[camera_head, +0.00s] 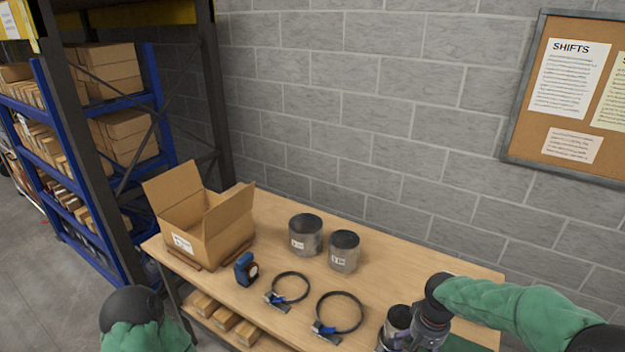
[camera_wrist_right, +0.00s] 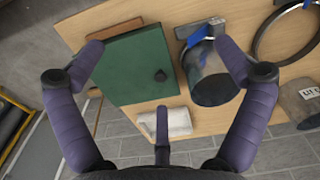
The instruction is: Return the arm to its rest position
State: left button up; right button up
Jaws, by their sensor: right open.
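My right arm comes in from the right in the head view, in a green sleeve. Its gripper (camera_head: 415,333) is low over the table's right part. In the right wrist view the purple fingers of this gripper (camera_wrist_right: 158,48) are spread wide with nothing held between them. A metal duct (camera_wrist_right: 208,78) stands beside the right finger, which overlaps it in the picture; I cannot tell whether they touch. That duct (camera_head: 398,317) also shows beside the gripper in the head view. My left arm shows only as a green sleeve and black joint at lower left; its gripper is out of view.
The wooden table (camera_head: 290,260) holds an open cardboard box (camera_head: 225,235), two metal ducts (camera_head: 305,238) (camera_head: 344,253), a blue device (camera_head: 245,268) and two ring clamps (camera_head: 290,287) (camera_head: 340,312). A green panel with a black knob (camera_wrist_right: 132,72) and a white item (camera_wrist_right: 175,122) lie below the gripper.

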jog(key=s+a+f+y, duration=0.3)
jog(key=a+f, duration=0.5)
jog(key=f, duration=0.6)
jog(key=s+a+f, duration=0.4)
jog(key=s+f, duration=0.2)
jog(key=s, duration=0.1)
jog(key=s+a+f, duration=0.4)
jog(key=s+f, duration=0.2)
jog(key=s, duration=0.2)
pick_arm(q)
notch_tip(320, 180, down, 11)
jog(key=b, duration=1.1)
jog(key=shift+w+f, duration=0.15)
jog(key=shift+w, duration=0.3)
pick_arm(e)
notch_tip(320, 180, down, 9)
jog(key=w+a, duration=0.1)
jog(key=w, duration=0.1)
jog(key=shift+n+y, duration=0.4)
